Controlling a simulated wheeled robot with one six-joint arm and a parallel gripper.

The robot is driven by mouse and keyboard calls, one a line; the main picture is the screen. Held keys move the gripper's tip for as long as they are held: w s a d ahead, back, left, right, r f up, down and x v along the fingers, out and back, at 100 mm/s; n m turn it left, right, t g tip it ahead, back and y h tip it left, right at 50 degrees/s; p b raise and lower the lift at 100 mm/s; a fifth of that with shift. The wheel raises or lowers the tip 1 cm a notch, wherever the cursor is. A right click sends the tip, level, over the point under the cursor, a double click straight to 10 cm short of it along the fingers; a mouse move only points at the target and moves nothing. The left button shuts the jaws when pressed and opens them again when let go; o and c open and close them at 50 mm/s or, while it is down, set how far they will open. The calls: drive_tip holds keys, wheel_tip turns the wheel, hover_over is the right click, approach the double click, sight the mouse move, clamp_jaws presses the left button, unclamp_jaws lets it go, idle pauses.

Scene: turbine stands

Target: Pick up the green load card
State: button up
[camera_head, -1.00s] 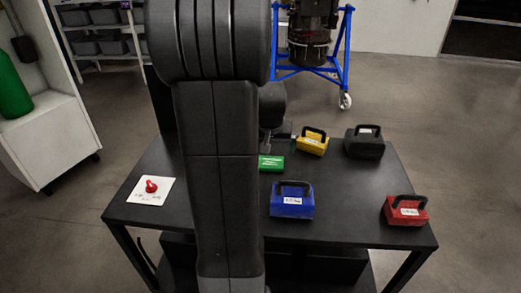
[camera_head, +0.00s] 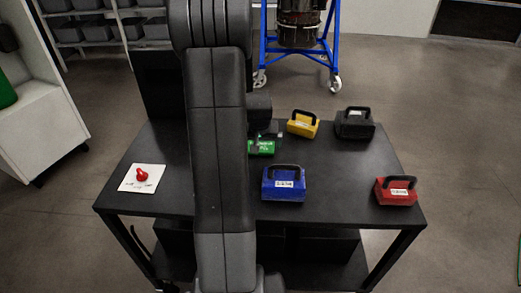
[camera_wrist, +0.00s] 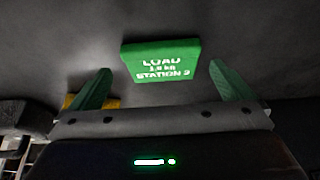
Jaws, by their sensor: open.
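The green load card (camera_head: 262,147) lies on the black table, partly hidden behind my arm in the head view. In the wrist view the green card (camera_wrist: 161,61) shows the white words "LOAD" and "STATION 2". My gripper (camera_wrist: 161,82) is open, with its two green-looking fingers apart on either side below the card in the picture. Nothing is between the fingertips; the card is just ahead of them. In the head view the gripper is mostly hidden behind my arm, close to the card.
A yellow block (camera_head: 303,124) and a black block (camera_head: 355,123) with handles stand behind the card. A blue block (camera_head: 285,184) stands in front and a red block (camera_head: 396,191) at the right. A white plate (camera_head: 141,178) with a red knob lies at the left of the black table (camera_head: 340,200).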

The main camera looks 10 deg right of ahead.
drive_tip(key=shift+x, duration=1.85)
drive_tip(key=shift+a, duration=0.1)
drive_tip(key=c, duration=1.1)
drive_tip(key=shift+r, duration=0.1)
wheel_tip(320, 180, up, 10)
drive_tip(key=shift+f, duration=0.1)
